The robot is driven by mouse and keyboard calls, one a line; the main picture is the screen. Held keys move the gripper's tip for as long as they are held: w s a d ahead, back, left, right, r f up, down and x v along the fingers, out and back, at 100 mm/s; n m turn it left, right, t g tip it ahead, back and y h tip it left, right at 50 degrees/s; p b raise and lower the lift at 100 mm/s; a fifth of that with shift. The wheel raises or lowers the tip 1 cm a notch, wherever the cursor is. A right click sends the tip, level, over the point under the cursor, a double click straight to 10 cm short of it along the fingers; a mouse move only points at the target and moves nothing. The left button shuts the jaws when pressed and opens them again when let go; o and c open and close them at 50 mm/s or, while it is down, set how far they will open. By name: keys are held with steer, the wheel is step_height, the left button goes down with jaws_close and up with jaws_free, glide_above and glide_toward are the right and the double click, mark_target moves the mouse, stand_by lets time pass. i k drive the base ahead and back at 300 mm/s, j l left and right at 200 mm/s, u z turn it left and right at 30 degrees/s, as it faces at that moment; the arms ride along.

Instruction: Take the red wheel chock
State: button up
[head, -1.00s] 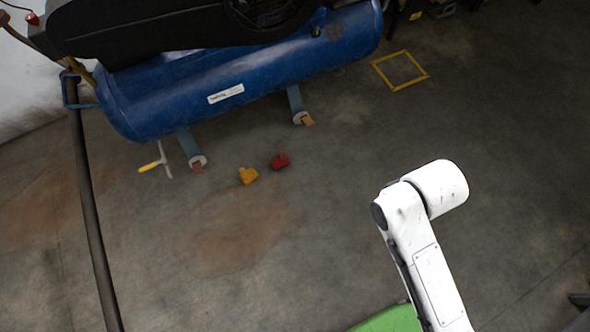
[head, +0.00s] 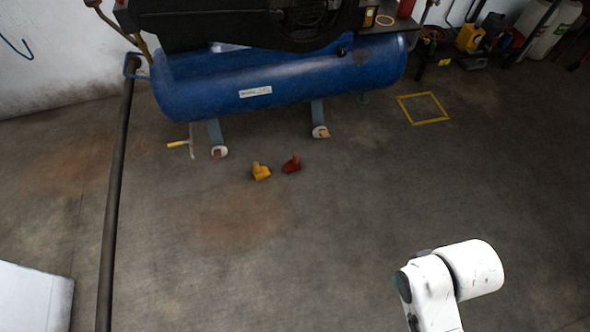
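The red wheel chock (head: 292,164) lies on the concrete floor in the head view, in front of the blue compressor tank (head: 280,84). A yellow wheel chock (head: 261,171) lies just to its left, a small gap apart. A white link of my arm shows at the lower right, well short of the chocks. My gripper is outside the picture, so I cannot see its fingers.
The tank stands on legs with small wheels (head: 219,152). A yellow-handled tool (head: 181,144) is by the left leg. A dark pipe (head: 118,200) runs down the left side. A yellow square (head: 423,108) marks the floor at right. The floor before the chocks is clear.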

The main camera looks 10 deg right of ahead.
mark_target(294, 165)
steer(key=i+u, duration=0.1)
steer(key=i, duration=0.35)
steer(key=i+l+u, duration=0.1)
steer(key=i, duration=0.35)
steer(key=i+l+u, duration=0.1)
steer(key=i, duration=0.35)
steer(key=i+l+u, duration=0.1)
steer(key=i, duration=0.3)
steer(key=i+l+u, duration=0.15)
steer(key=i+l, duration=0.15)
steer(key=i, duration=0.15)
